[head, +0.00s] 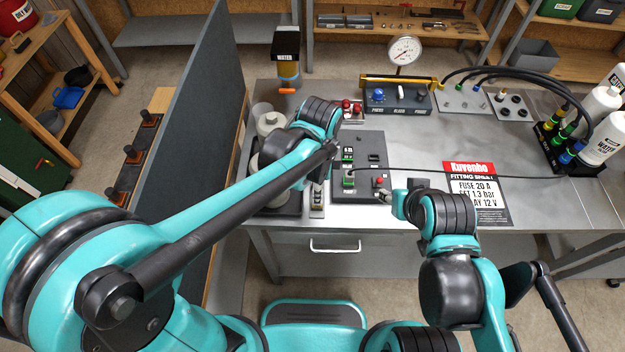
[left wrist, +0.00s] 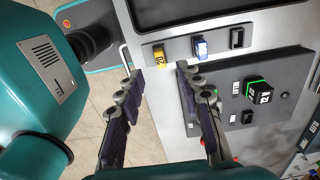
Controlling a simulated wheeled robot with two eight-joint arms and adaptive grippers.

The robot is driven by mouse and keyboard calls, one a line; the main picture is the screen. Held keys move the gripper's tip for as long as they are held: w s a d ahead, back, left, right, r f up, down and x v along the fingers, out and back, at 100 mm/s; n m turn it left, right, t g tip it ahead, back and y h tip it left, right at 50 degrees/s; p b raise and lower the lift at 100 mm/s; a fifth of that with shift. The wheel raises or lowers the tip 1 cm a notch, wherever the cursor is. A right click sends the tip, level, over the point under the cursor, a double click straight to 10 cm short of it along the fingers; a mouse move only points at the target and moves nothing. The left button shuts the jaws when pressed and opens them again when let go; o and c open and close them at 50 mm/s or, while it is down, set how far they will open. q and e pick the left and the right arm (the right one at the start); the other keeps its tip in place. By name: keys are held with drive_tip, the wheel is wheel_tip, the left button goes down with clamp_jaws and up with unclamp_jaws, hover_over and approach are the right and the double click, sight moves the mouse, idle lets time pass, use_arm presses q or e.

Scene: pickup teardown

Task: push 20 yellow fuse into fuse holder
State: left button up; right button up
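The yellow fuse (left wrist: 160,57), marked 20, stands in a pale grey strip in the left wrist view, beside a blue fuse (left wrist: 200,48). My left gripper (left wrist: 158,73) is open and empty; its two fingertips are spread at either side of the yellow fuse's line, apart from it. In the head view my left forearm reaches over the bench and its wrist hides the fingers. A dark control panel (head: 345,192) lies right of the strip; I cannot tell which of its black parts is the fuse holder. My right gripper (head: 388,196) is by the panel's front right; its opening is unclear.
A black block (left wrist: 237,37) stands beyond the blue fuse. A fitting sheet (head: 478,205), a pressure gauge (head: 404,51) and cables lie to the right and behind. A tall grey partition (head: 205,95) stands on the left.

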use_arm(q)
wheel_tip(320, 180, down, 7)
drive_tip(key=shift+r+b, duration=0.15)
drive_tip(key=shift+b, duration=0.9)
clamp_jaws()
